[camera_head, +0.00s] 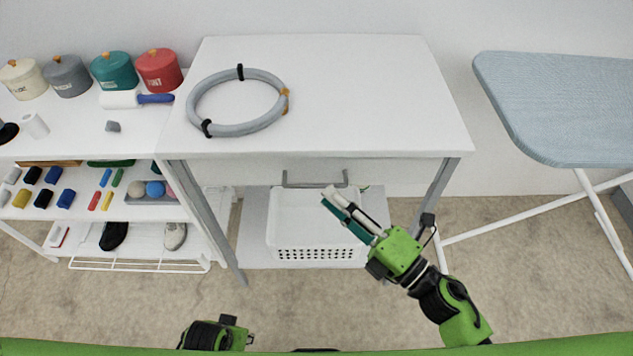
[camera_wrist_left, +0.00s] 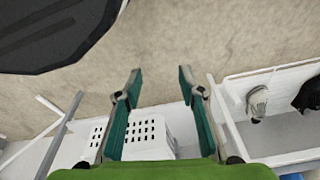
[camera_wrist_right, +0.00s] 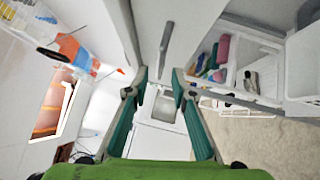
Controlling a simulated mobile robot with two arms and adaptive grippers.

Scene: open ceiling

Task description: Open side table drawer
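The white side table (camera_head: 330,95) stands in the middle of the head view, its drawer front under the top edge. A grey bar handle (camera_head: 315,185) sticks out below that edge. It seems to be the grey bar (camera_wrist_right: 165,47) ahead of the fingers in the right wrist view. My left gripper (camera_wrist_left: 160,82) is open and empty, low over the floor.
A white basket (camera_head: 318,253) sits on the table's lower shelf. A grey hose ring (camera_head: 237,101) lies on top. A stocked shelf unit (camera_head: 95,190) stands left, and an ironing board (camera_head: 570,105) right. The floor (camera_head: 500,285) in front is clear.

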